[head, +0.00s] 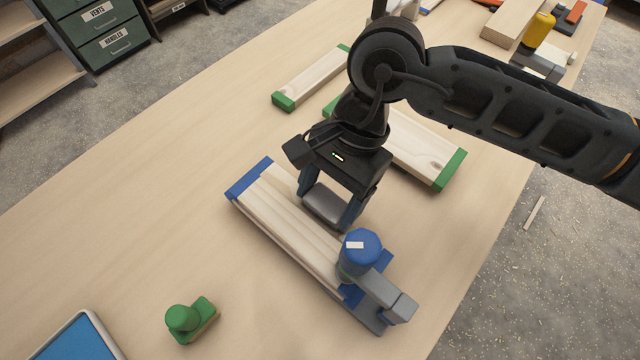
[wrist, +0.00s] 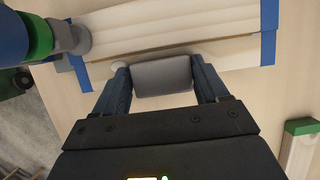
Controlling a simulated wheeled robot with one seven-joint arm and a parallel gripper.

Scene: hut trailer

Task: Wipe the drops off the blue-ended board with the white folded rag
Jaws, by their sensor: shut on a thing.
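The blue-ended board (head: 287,232) lies slantwise on the bench, with blue at both ends. It also crosses the top of the wrist view (wrist: 190,30). My gripper (head: 332,208) is shut on a folded pad, the rag (head: 327,203), which looks grey here. In the wrist view the rag (wrist: 162,76) spans both fingers. It is at the board's long edge on the arm's side; I cannot tell whether it touches the board. Pale rounded patches on the board by the left finger and at the top of the wrist view may be drops.
A blue-capped cylinder (head: 362,252) with a grey block (head: 388,294) stands at the board's near right end. Green-ended boards (head: 312,78) (head: 422,148) lie behind. A green knobbed piece (head: 186,318) and a blue tray (head: 76,340) are at front left.

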